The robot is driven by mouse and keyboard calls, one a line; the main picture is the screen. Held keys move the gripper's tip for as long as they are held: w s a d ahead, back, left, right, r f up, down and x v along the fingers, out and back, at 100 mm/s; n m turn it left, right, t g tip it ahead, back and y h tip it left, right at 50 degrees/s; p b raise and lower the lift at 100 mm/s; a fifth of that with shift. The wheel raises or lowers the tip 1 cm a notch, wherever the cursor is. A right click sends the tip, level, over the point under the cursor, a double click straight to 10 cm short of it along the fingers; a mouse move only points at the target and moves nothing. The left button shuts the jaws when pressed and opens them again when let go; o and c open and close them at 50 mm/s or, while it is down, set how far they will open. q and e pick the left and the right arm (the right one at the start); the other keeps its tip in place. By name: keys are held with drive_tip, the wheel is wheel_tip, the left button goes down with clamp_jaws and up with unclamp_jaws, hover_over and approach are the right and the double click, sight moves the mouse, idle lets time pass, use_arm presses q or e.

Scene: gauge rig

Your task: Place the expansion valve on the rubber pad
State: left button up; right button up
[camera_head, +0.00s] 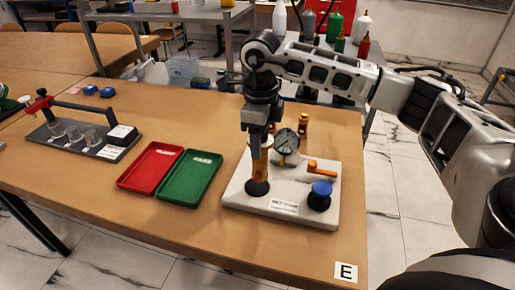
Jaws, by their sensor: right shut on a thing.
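My right gripper (259,148) points down over the white gauge board (236,198) and is shut on the expansion valve (261,172), a slim brass-orange piece held upright. The valve's lower end is right at the round black rubber pad (257,188) on the board's left front; I cannot tell whether it rests on it or hangs just above. The gripper hides the valve's upper part. My left gripper is not in view.
Beside the valve stand a round gauge (286,142), a brass fitting (303,124), an orange lever (321,167) and a blue knob (321,189). Red (151,167) and green (190,178) trays lie left. A grey rig (82,138) stands farther left. The front table edge is clear.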

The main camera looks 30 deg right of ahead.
drive_tip(key=shift+w+d+f, duration=0.1)
drive_tip(key=shift+w+f, duration=0.5)
drive_tip(key=shift+f, duration=0.1)
drive_tip(key=f, duration=0.2)
drive_tip(key=f+p, duration=0.1)
drive_tip(key=shift+w+d, duration=0.1)
drive_tip(key=shift+w, duration=0.15)
drive_tip(key=shift+f, duration=0.4)
drive_tip(key=shift+f, duration=0.1)
drive_tip(key=o, duration=1.5)
drive_tip(key=shift+c, duration=0.2)
